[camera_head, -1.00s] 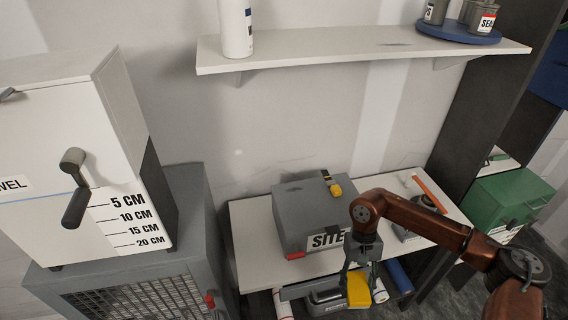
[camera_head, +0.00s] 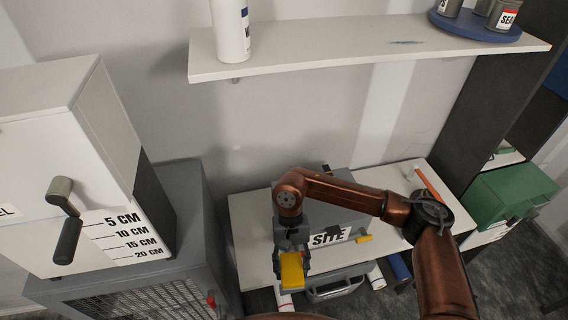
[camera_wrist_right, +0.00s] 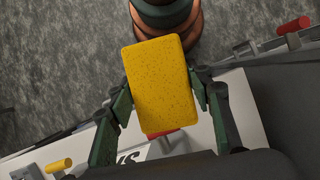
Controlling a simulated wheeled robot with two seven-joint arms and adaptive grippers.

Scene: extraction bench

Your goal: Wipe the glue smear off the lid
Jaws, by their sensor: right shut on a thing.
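My right gripper (camera_head: 291,258) is shut on a yellow sponge (camera_head: 291,270), which hangs in front of the left part of the grey box (camera_head: 352,215) marked SITE. In the right wrist view the sponge (camera_wrist_right: 160,85) sits between the two dark green fingers. The box stands on the white bench, and my right arm crosses over its lid and hides most of it. I cannot see a glue smear on the lid. My left gripper is not in view.
The white bench (camera_head: 248,225) has bare room left of the box. An orange-handled tool (camera_head: 425,180) lies at its right. A shelf (camera_head: 330,50) above holds a white bottle (camera_head: 230,30) and bears a dark streak. A grey cabinet (camera_head: 185,215) stands left; a green box (camera_head: 510,195) is right.

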